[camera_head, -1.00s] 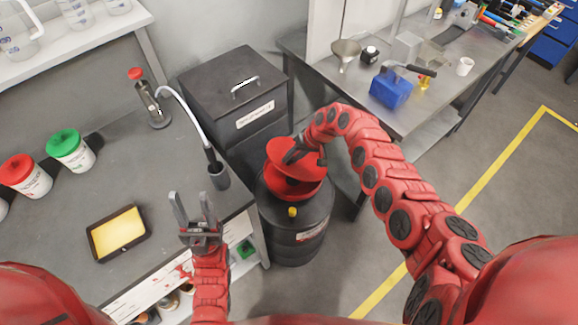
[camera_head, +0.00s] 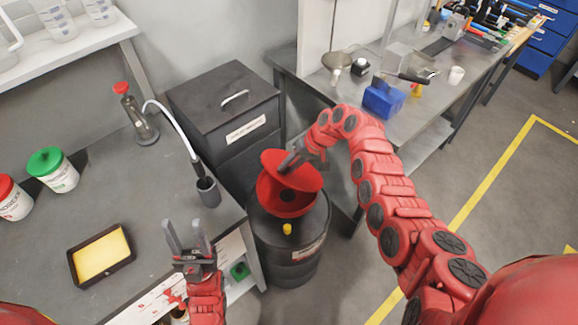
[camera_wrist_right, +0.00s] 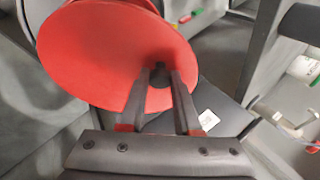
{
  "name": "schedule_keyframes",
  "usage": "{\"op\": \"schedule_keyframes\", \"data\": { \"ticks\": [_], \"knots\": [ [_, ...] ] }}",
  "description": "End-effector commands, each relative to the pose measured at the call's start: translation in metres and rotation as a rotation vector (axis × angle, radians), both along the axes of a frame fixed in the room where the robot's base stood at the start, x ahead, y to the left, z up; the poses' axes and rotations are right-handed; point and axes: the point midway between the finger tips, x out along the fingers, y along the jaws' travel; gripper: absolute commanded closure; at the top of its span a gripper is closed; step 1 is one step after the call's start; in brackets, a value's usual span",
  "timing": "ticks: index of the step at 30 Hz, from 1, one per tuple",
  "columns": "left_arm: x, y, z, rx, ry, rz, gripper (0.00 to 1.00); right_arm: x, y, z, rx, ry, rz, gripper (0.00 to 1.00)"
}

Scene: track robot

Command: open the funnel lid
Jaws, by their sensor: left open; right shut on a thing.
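The red funnel (camera_head: 288,206) sits on top of a black drum (camera_head: 290,244) in the middle of the head view. Its round red lid (camera_head: 283,164) is tilted up, with a gap showing the funnel's inside. My right gripper (camera_head: 290,163) reaches in from the right and is shut on the lid's dark knob. In the right wrist view the fingers hold the knob (camera_wrist_right: 159,76) in front of the red lid (camera_wrist_right: 105,50). My left gripper (camera_head: 188,240) is open and empty, over the front edge of the left bench, apart from the funnel.
A black cabinet (camera_head: 222,105) stands behind the drum. The left bench holds a yellow-filled tray (camera_head: 101,256), a dark cup with a hose (camera_head: 208,192) and lidded tubs. A metal table (camera_head: 420,110) with a blue box (camera_head: 383,99) stands at right. Floor right of my arm is clear.

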Motion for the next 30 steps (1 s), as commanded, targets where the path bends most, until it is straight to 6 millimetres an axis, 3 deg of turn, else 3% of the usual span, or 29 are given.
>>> {"op": "schedule_keyframes", "data": {
  "ticks": [1, 4, 5, 17, 23, 30],
  "knots": [
    [0.000, 0.000, 0.000, 0.000, 0.000, 0.000, 0.50, 0.000, -0.001, 0.000, -0.001, 0.000, -0.001, 0.63],
    [0.000, 0.000, 0.000, 0.000, 0.000, 0.000, 0.50, 0.000, -0.001, 0.000, -0.001, 0.000, 0.000, 0.45],
    [0.000, 0.000, 0.000, 0.000, 0.000, 0.000, 0.50, 0.000, -0.001, 0.000, -0.001, 0.000, 0.000, 0.43],
    [0.000, 0.000, -0.002, 0.000, 0.000, 0.000, 0.50, 0.000, -0.003, 0.004, 0.000, -0.001, 0.000, 0.43],
    [0.000, 0.000, -0.007, 0.000, 0.000, 0.000, 0.50, -0.001, -0.018, 0.025, 0.000, -0.003, -0.002, 0.43],
    [0.000, 0.000, -0.023, 0.000, 0.000, 0.000, 0.50, -0.002, -0.050, 0.071, -0.003, -0.006, -0.004, 0.43]
  ]
}}
